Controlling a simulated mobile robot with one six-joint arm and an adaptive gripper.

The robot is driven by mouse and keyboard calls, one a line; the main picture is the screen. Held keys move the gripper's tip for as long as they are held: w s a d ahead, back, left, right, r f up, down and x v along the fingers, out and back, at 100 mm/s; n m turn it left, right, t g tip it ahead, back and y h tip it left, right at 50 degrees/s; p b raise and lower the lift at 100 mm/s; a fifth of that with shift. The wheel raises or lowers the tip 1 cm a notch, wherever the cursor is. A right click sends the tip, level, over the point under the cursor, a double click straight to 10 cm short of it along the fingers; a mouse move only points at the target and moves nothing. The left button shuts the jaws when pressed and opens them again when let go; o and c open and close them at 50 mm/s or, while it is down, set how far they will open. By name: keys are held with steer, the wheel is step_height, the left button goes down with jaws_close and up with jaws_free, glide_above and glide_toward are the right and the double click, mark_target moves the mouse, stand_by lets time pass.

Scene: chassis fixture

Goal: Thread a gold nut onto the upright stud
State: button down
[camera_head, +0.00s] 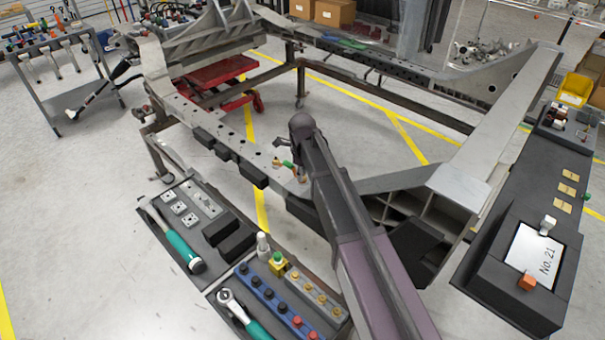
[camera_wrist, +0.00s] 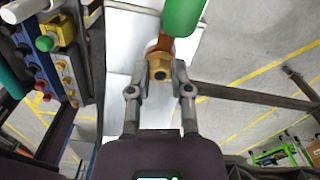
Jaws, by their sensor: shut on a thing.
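In the wrist view, a gold nut (camera_wrist: 160,68) with a dark hole sits between the fingertips of my gripper (camera_wrist: 162,72), which is shut on it. An orange-brown part (camera_wrist: 163,46) and a large green rounded part (camera_wrist: 183,14) show just beyond the nut. I cannot tell whether the nut touches them. In the head view, my arm hides most of my gripper at the grey rail (camera_head: 225,137). Small gold (camera_head: 277,163) and green (camera_head: 287,164) parts show beside it. I cannot make out the upright stud clearly, nor whether the nut is on it.
A dark tray (camera_head: 212,294) at the front holds several gold nuts (camera_head: 308,287), blue and red parts and a ratchet (camera_head: 240,312). A panel marked No. 21 (camera_head: 532,262) stands at right. Dark blocks (camera_head: 228,150) line the rail's near side.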

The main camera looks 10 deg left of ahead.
steer(key=shift+s+f+m, duration=0.1)
steer(key=shift+s+m, duration=0.05)
steer(key=shift+m, duration=0.7)
steer(key=shift+s+f+m, duration=0.1)
steer(key=shift+m, duration=0.75)
steer(key=shift+m, duration=1.7)
steer(key=shift+c, duration=2.3)
jaws_free()
steer(key=shift+w, duration=0.15)
steer(key=shift+w+r, duration=0.1)
